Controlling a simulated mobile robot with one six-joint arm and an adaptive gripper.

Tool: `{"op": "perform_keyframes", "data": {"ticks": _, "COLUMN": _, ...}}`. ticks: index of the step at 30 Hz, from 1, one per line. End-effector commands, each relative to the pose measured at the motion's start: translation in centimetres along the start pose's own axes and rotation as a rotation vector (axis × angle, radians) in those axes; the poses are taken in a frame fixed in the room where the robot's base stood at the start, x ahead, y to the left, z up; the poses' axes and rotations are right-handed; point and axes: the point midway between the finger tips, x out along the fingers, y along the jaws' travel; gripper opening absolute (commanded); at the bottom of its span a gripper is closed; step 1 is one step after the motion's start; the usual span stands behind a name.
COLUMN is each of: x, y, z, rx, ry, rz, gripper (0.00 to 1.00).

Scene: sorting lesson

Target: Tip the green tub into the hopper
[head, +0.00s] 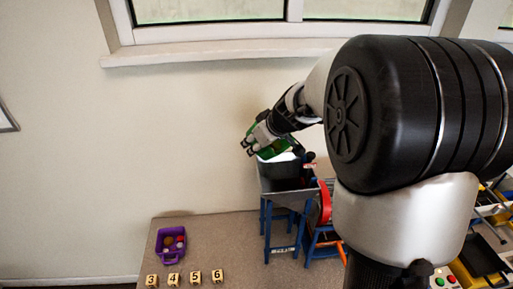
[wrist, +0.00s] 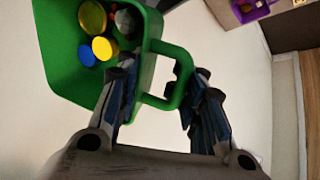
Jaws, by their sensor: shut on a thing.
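The green tub (wrist: 58,45) hangs from its handle between the fingers of my gripper (wrist: 163,82) in the wrist view. Yellow, blue and grey round pieces lie inside it. In the head view my gripper (head: 258,138) holds the tub (head: 271,149) above the dark hopper (head: 280,169), which stands on a blue-legged frame. The tub looks tilted there, partly hidden by my gripper. I cannot tell whether it touches the hopper rim.
A purple tub (head: 161,249) with several small pieces stands on the table (head: 221,239) at left, near numbered blocks (head: 195,277). A red part (head: 325,202) sits right of the hopper. My arm hides much of the right side. The wall is close behind.

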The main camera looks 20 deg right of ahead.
Motion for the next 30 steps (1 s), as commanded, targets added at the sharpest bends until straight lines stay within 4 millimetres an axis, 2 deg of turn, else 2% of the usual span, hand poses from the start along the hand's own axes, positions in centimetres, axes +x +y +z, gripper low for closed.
{"op": "perform_keyframes", "data": {"ticks": 30, "x": 0.23, "y": 0.04, "z": 0.56, "rx": 0.015, "ry": 0.105, "rz": 0.001, "gripper": 0.01}}
